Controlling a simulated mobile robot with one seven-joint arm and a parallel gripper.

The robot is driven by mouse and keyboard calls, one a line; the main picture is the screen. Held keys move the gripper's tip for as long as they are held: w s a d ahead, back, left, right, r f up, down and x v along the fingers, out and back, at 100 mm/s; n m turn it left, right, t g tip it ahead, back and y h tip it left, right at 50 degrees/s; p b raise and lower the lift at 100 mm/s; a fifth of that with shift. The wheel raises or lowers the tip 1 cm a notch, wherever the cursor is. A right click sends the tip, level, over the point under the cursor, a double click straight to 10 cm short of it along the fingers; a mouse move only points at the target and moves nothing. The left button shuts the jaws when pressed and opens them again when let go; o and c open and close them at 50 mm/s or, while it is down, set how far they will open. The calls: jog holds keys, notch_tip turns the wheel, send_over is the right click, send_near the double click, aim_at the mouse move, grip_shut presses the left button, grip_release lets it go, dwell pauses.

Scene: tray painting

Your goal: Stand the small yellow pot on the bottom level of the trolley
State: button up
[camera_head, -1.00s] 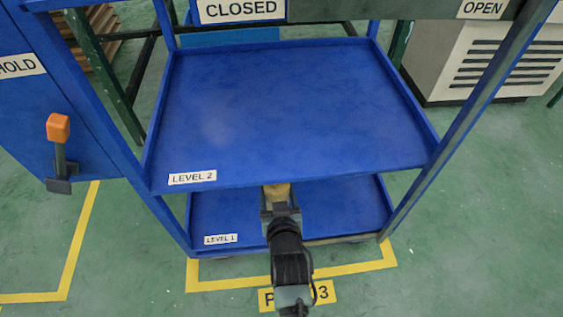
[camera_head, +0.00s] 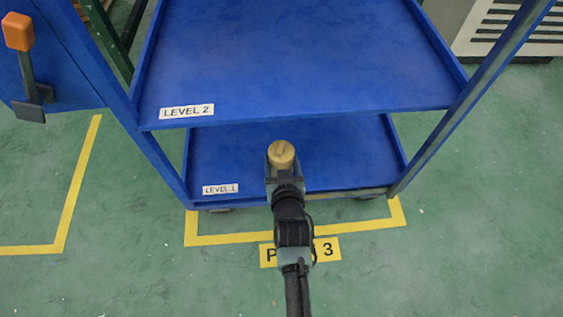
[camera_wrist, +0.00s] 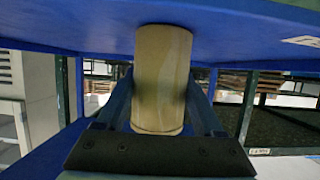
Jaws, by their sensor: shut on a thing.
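The small yellow pot (camera_head: 281,154), a tan-yellow cylinder, shows its round top in the head view, over the front middle of the trolley's bottom level (camera_head: 345,150). My gripper (camera_head: 283,171) is shut on it, reaching in from the front under the LEVEL 2 shelf (camera_head: 300,55). In the wrist view the pot (camera_wrist: 163,80) stands between the two fingers (camera_wrist: 163,112), with a blue trolley surface (camera_wrist: 240,30) behind its upper end in the picture. I cannot tell whether the pot's base touches the bottom level.
The LEVEL 1 label (camera_head: 220,189) marks the bottom level, which looks bare around the pot. Trolley posts stand at left (camera_head: 160,165) and right (camera_head: 425,160). A blue unit with an orange-topped handle (camera_head: 19,32) is at far left. Yellow floor lines (camera_head: 215,239) frame the trolley.

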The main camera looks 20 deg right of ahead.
jog(key=shift+r, duration=0.1)
jog(key=o, duration=0.9)
jog(key=shift+f, duration=0.2)
jog(key=shift+o, duration=0.2)
jog(key=shift+s+r+p, duration=0.2)
jog(key=shift+r+p, duration=0.1)
jog(key=shift+r, duration=0.05)
jog(key=p+v, duration=0.6)
jog(key=v, duration=0.5)
jog(key=shift+s, duration=0.25)
